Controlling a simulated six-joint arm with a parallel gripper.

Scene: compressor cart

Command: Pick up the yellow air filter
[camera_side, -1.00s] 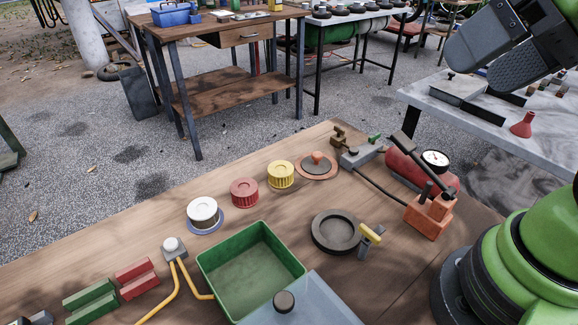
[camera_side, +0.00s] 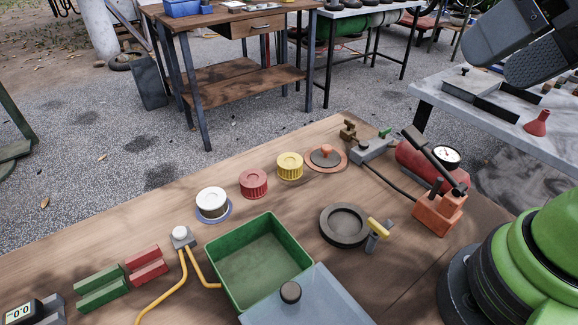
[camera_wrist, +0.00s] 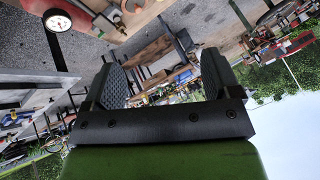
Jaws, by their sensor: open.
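The yellow air filter (camera_side: 289,166) is a short ribbed cylinder standing on the wooden bench, right of a red ribbed filter of similar shape. My gripper (camera_side: 500,68) is at the upper right of the side view, raised well above the bench and far from the yellow filter. In the wrist view my gripper (camera_wrist: 165,80) shows its two textured fingers spread wide with nothing between them. The wrist view looks out across the yard, and I cannot make out the yellow filter there.
The red filter (camera_side: 253,183), a white filter on a blue ring (camera_side: 212,203) and an orange-knobbed disc (camera_side: 326,157) flank it. A green bin (camera_side: 240,285), black ring (camera_side: 344,224), red gauge tank (camera_side: 425,162) and orange block (camera_side: 438,213) crowd the bench. Bare wood lies in front of the yellow filter.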

